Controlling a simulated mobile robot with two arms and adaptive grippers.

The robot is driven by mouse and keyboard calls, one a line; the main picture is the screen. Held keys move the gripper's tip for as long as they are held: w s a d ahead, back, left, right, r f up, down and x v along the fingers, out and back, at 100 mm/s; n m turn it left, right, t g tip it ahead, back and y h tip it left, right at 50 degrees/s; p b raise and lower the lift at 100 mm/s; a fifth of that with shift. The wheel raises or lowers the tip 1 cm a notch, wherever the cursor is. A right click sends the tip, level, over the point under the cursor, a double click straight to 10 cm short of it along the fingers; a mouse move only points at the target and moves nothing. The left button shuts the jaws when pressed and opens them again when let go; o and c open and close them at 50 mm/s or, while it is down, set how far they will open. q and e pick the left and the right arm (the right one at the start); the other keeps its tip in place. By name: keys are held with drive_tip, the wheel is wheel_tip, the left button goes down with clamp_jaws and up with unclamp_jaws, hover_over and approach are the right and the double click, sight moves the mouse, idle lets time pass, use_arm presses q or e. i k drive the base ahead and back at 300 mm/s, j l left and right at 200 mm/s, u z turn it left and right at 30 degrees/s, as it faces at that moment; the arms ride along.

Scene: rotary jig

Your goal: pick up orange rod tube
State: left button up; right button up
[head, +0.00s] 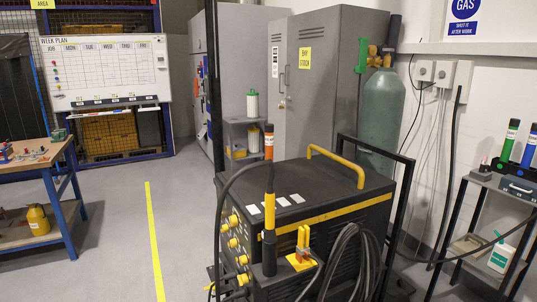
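A slim orange tube with a black cap (269,146) stands upright near the picture's middle. It shows just above the back left edge of the black welding machine (335,188). Its lower end is hidden by a black and yellow torch-like cylinder (270,212) standing in front of it, so I cannot tell what it rests on. A green tube (509,141) and a blue tube (529,147), both with black caps, stand on the shelf rack at the far right. Neither of my grippers is in view.
A blue-legged workbench (47,172) stands at left. A green gas cylinder (381,112) and grey cabinets (332,70) stand behind the machine. Cables (352,238) hang from the machine's front. The floor around the yellow line (153,235) is clear.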

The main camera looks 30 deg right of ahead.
sight(268, 126)
drive_tip(key=z, duration=0.35)
drive_tip(key=i+j+z, duration=0.45)
drive_tip(key=j, duration=0.15)
drive_tip(key=i+j+z, duration=0.2)
drive_tip(key=j, duration=0.15)
drive_tip(key=i+j+z, duration=0.25)
drive_tip(key=j, duration=0.15)
drive_tip(key=k, duration=0.15)
